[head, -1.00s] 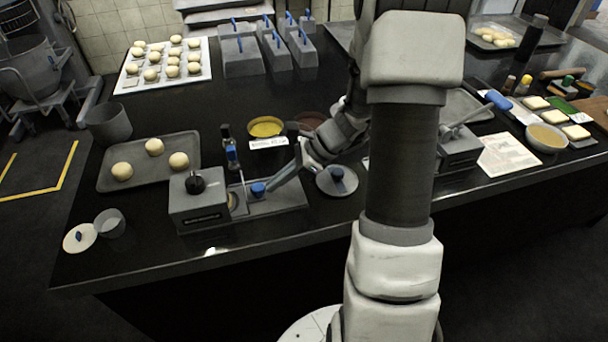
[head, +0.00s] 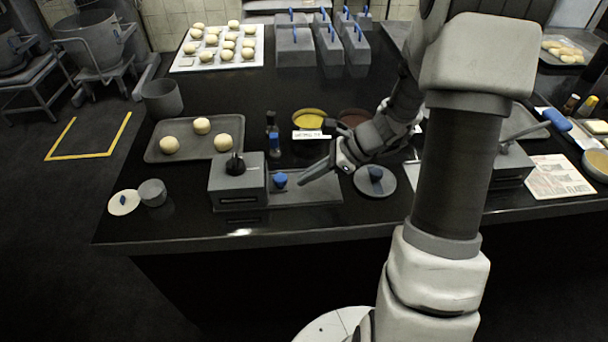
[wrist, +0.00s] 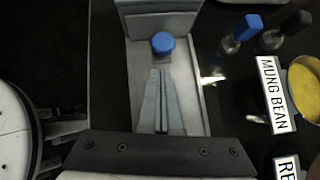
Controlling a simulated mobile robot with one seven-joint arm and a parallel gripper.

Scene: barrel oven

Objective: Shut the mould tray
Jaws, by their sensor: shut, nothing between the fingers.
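The press-like oven unit (head: 237,186) is a grey box with a black knob on top, at the near left of the counter. Its flat grey base (head: 318,194) runs out to the right. The mould tray's blue knob (head: 280,180) stands close against the box's right face. In the wrist view the blue knob (wrist: 162,43) is right in front of the box (wrist: 163,22), and no open mould shows. My gripper (head: 303,181) is shut and empty, low over the base, its tips just right of the knob. In the wrist view the fingertips (wrist: 160,74) point at the knob; whether they touch is unclear.
A round lid (head: 375,181) lies right of the base. Small bottles (head: 273,140), a yellow bowl (head: 309,119) and a label card (head: 311,135) stand behind. A tray of dough balls (head: 155,150) is behind left. The counter's front edge is close.

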